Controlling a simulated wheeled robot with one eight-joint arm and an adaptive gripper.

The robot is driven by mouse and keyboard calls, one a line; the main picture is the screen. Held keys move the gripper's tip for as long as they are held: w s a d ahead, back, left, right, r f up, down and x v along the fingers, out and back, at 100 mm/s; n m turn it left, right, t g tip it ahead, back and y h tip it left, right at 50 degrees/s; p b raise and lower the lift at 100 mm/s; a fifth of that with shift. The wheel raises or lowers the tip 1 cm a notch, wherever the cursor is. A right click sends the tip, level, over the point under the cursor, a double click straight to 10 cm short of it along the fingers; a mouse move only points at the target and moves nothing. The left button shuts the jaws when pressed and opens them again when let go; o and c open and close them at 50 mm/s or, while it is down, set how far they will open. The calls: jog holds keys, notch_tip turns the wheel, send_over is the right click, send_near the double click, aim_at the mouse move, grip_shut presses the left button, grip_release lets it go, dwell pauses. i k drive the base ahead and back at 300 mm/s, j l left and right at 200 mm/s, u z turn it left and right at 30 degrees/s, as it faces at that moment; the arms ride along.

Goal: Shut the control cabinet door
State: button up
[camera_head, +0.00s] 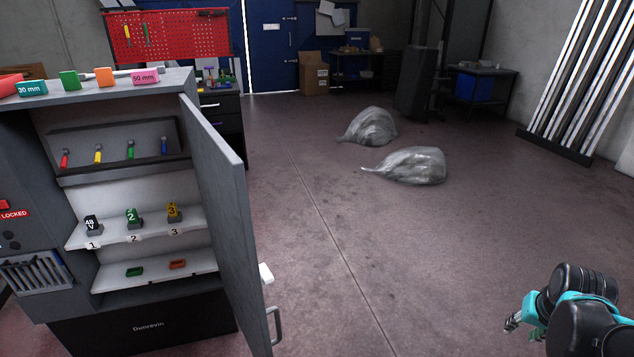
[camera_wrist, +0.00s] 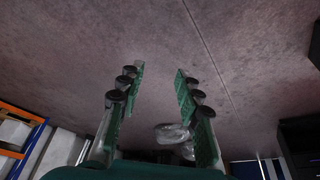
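The grey control cabinet (camera_head: 52,194) stands at the left in the head view. Its door (camera_head: 222,205) is hinged on the cabinet's right side and stands wide open, swung out toward the camera. A handle (camera_head: 275,325) is on the door's near lower edge. My gripper (camera_head: 511,322) is at the lower right in the head view, far from the door and apart from it. In the wrist view its two fingers (camera_wrist: 158,90) are spread apart with only floor between them. The cabinet and door do not clearly show in the wrist view.
Inside the cabinet are shelves with numbered blocks (camera_head: 132,218) and coloured levers (camera_head: 97,154). Coloured labelled blocks (camera_head: 146,76) lie on its top. Two plastic bags (camera_head: 410,166) lie on the floor farther back. The floor (camera_head: 370,260) between the door and my arm is clear.

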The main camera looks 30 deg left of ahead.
aim_at(221, 176)
jog(key=i+u, duration=0.15)
jog(key=u, duration=0.25)
jog(key=i+u, duration=0.1)
jog(key=u, duration=0.35)
jog(key=i+l+u, duration=0.15)
jog(key=u, duration=0.25)
jog(key=i+l+u, duration=0.1)
jog(key=u, duration=0.35)
jog(key=l+u, duration=0.2)
jog(key=u, duration=0.2)
jog(key=i+l+u, duration=0.3)
jog(key=u, duration=0.15)
jog(key=i+l+u, duration=0.2)
jog(key=l+u, duration=0.3)
jog(key=k+u, duration=0.15)
jog(key=k, duration=0.35)
jog(key=k+j+u, duration=0.15)
jog(key=k, duration=0.4)
